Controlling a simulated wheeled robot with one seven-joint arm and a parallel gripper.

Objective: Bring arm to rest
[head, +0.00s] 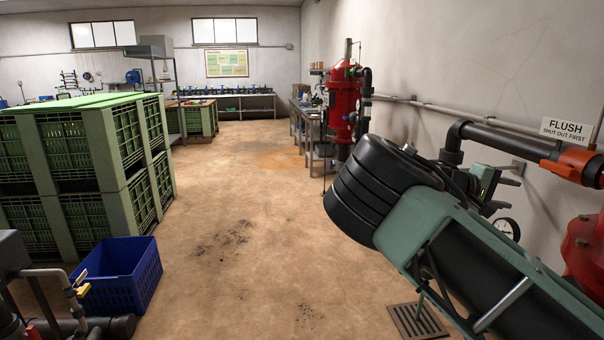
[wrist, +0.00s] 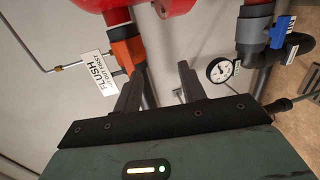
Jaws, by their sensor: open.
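My gripper (wrist: 160,72) is open in the wrist view, its two dark fingers apart with nothing between them. It points toward the wall piping. In the head view my arm reaches up from the lower right, and the gripper (head: 513,175) shows partly behind it, below the black pipe (head: 510,135). The orange valve part (wrist: 127,50) appears just beyond the left finger in the wrist view; I cannot tell the gap. The white FLUSH sign (wrist: 97,70) hangs beside it. A round pressure gauge (wrist: 220,69) is right of the fingers.
A red vessel (head: 585,250) stands at the right edge. A red filter tank (head: 343,105) stands farther back by the wall. Green crates (head: 90,165) and a blue basket (head: 120,275) are on the left. A floor drain (head: 418,321) lies low right. The middle floor is clear.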

